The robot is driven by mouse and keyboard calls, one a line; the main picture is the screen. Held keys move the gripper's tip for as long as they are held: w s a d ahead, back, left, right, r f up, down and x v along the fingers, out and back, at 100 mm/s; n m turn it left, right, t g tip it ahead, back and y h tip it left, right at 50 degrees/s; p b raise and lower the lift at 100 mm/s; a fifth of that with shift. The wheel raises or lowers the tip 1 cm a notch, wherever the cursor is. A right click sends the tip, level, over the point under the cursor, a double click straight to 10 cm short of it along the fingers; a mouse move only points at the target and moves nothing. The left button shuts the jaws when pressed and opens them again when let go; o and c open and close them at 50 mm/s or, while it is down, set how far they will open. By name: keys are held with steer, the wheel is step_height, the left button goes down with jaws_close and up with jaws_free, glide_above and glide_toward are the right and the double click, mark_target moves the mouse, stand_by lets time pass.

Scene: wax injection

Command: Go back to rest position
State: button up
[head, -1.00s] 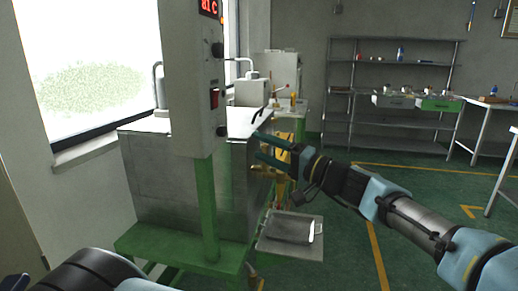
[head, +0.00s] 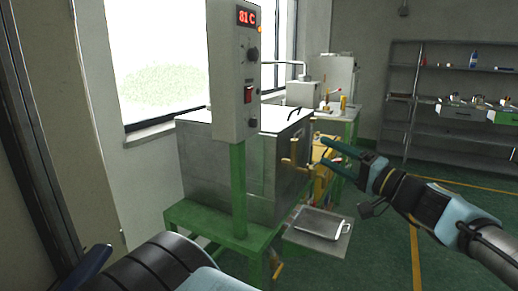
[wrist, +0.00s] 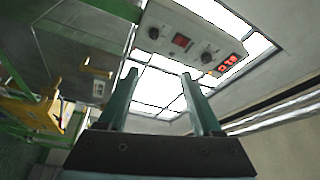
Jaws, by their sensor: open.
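My gripper (head: 338,157) is in the head view, right of the metal wax tank (head: 225,165). Its two green fingers are spread apart with nothing between them. In the wrist view my gripper (wrist: 160,85) also shows open and empty, with the window behind it. The brass valve handle (head: 296,152) on the tank's right side is left of the fingertips, and they look apart from it. The control box (head: 236,80) stands in front of the tank and reads 81 C; it also shows in the wrist view (wrist: 185,38).
A metal tray (head: 318,226) sits low beside the green stand (head: 205,222). A bench with small tools (head: 340,112) is behind the tank. Grey shelves (head: 440,90) stand against the back wall. Green floor with yellow lines is open at the right.

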steer(key=w+a+f+n+g, duration=0.25)
steer(key=a+f+g, duration=0.65)
steer(key=a+f, duration=0.65)
steer(key=s+a+f+n+g+h, duration=0.1)
steer(key=s+a+f+g+h, duration=0.6)
steer(key=s+a+g, duration=0.1)
step_height(320, 180, up, 10)
steer(key=n+t+h, duration=0.1)
steer(key=t+h, duration=0.2)
steer(key=h, duration=0.2)
steer(key=shift+w+d+r+t+h, duration=0.2)
steer(key=shift+w+t+h, duration=0.1)
steer(key=shift+h, duration=0.1)
steer(key=shift+n, duration=0.25)
steer(key=shift+c, duration=0.4)
